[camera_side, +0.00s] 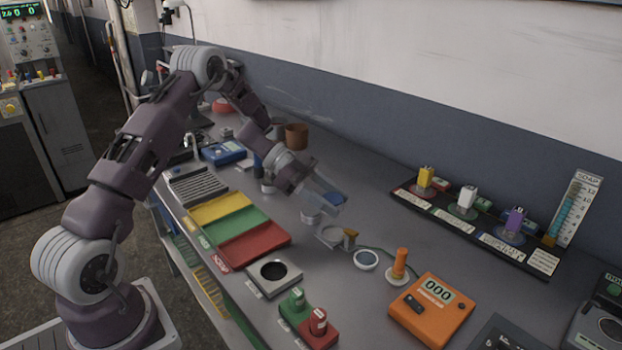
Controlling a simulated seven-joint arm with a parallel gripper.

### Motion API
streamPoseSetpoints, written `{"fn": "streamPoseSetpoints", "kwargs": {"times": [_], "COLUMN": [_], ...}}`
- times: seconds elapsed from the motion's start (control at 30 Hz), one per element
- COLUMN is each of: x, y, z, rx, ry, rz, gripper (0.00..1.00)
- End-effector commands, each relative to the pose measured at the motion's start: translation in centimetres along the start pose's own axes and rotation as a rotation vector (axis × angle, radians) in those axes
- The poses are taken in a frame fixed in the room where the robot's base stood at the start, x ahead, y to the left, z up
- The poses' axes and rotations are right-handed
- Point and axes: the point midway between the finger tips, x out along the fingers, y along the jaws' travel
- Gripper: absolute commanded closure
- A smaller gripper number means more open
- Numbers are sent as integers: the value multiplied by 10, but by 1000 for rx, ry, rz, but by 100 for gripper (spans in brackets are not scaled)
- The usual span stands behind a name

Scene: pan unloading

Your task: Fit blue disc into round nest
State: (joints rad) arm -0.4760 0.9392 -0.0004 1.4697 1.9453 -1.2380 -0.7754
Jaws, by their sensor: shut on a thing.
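My gripper (328,203) is over the middle of the bench, angled down to the right. It is shut on a small blue piece, which looks like the blue disc (334,198); its outline is small and partly covered by the pale fingers. The piece appears to be above the bench top. A pale square block with a dark round opening, apparently the round nest (273,271), sits nearer the front edge, below and left of my gripper in the picture. The opening looks empty.
Yellow, green and red trays (256,243) lie left of the gripper. A white-rimmed round dish (366,260), an orange upright peg (400,262) and an orange counter box (432,308) stand to the right. Red and green buttons (309,318) are in front. A dark rack (470,219) lines the wall.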

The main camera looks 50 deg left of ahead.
Motion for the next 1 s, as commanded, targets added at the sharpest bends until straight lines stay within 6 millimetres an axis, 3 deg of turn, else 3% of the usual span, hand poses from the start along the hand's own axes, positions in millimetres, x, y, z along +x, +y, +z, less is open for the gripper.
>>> {"fn": "streamPoseSetpoints", "kwargs": {"times": [0.17,0.7,1.0], "x": [17,34,36], "y": [15,15,15], "z": [1,33,38], "rx": [45,44,43], "ry": [-6,-5,-6], "rz": [103,99,99], "gripper": [100,100,100]}}
